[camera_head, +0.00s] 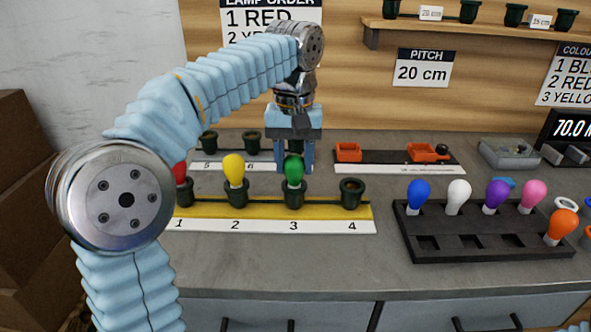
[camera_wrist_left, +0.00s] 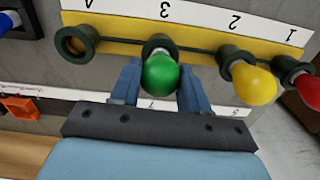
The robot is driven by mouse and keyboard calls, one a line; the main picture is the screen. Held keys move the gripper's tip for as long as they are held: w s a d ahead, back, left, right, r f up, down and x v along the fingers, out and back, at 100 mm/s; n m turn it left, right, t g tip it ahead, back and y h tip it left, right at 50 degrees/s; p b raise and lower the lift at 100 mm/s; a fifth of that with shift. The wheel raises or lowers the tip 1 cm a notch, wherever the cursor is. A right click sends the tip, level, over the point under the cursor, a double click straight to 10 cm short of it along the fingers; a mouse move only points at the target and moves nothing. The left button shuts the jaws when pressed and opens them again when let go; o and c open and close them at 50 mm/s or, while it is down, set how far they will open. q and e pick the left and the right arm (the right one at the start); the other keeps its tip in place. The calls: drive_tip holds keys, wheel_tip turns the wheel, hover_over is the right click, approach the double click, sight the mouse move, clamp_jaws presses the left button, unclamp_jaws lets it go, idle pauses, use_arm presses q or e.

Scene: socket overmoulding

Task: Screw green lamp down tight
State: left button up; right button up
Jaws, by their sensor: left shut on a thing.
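The green lamp (camera_head: 294,170) stands upright in the dark socket (camera_head: 293,195) at position 3 of the yellow strip. My left gripper (camera_head: 295,164) comes down from above and behind, shut on the green bulb, with a blue finger on each side. In the left wrist view, the green lamp (camera_wrist_left: 160,73) sits between the two fingers of the left gripper (camera_wrist_left: 161,80). Its base is in the socket rim; whether it is fully seated cannot be told. My right gripper is not in view.
A yellow lamp (camera_head: 233,168) stands in socket 2 and a red lamp (camera_head: 179,172) in socket 1, partly behind my arm. Socket 4 (camera_head: 351,192) is empty. A black tray (camera_head: 480,249) at right holds several lamps. An orange-fitted rack (camera_head: 385,161) lies behind.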

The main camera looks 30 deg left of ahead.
use_arm(q)
drive_tip(key=m, duration=0.4)
drive_tip(key=o, duration=1)
drive_tip(key=n, duration=1)
drive_tip(key=shift+n, duration=0.4)
drive_tip(key=n, duration=0.5)
drive_tip(key=shift+n, duration=0.3)
drive_tip(key=n, duration=0.6)
